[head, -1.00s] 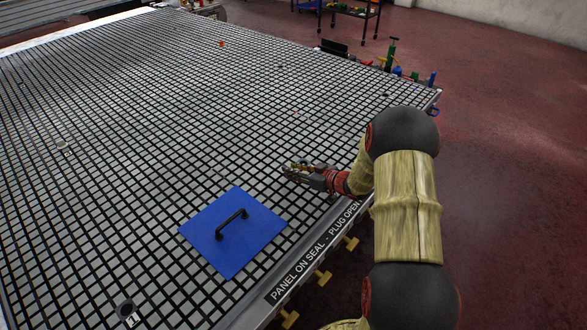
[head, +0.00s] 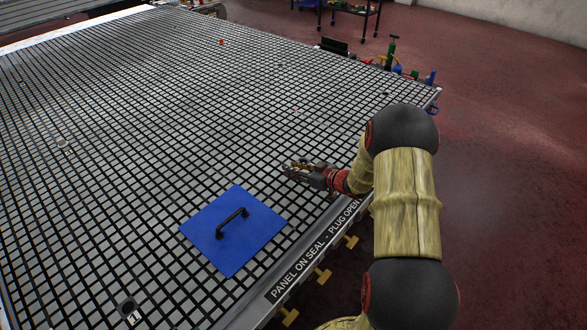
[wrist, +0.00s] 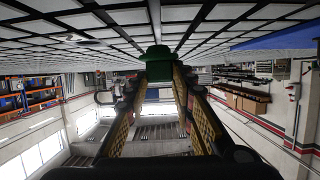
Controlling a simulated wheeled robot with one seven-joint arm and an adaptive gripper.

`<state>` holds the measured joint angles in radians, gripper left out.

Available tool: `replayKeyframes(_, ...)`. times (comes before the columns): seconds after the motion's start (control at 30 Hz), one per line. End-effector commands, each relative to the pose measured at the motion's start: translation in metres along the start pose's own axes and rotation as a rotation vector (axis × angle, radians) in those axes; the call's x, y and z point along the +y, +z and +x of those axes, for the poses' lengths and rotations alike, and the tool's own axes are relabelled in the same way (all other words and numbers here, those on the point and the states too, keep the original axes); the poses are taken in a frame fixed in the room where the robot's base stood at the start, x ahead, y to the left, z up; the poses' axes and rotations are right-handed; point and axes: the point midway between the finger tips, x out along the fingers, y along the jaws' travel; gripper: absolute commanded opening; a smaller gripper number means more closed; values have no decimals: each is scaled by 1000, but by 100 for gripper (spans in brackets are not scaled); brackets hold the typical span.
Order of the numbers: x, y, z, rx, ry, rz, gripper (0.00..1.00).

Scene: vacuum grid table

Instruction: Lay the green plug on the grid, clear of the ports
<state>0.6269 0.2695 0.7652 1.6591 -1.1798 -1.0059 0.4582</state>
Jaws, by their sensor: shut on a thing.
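The green plug (wrist: 158,60) shows in the wrist view between the fingertips of my gripper (wrist: 160,75). The jaws are shut on it, and its wider top end points toward the grid. In the head view my gripper (head: 290,172) is low over the black grid (head: 180,125) near its right edge, just beyond the blue panel. The plug is too small and too covered by the fingers to make out there. I cannot tell whether the plug touches the grid. A port marked 1 (head: 128,306) is at the near left, and a pale round fitting (head: 62,143) lies far left; both are well away from my gripper.
The blue panel (head: 258,237) with a black handle (head: 232,222) lies on the grid close to my gripper. Several coloured items (head: 413,74) stand at the far right corner. A small orange thing (head: 221,42) is far back. The grid left of my gripper is mostly clear.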

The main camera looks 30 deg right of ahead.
Motion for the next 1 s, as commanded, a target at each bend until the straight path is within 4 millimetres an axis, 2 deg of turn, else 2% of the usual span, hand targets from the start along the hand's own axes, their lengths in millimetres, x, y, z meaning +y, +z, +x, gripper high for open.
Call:
replayKeyframes(0.87,0,13,5,0,0,1,5)
replayKeyframes(0.9,0,13,5,0,0,1,25)
replayKeyframes(1.0,0,13,5,0,0,0,31)
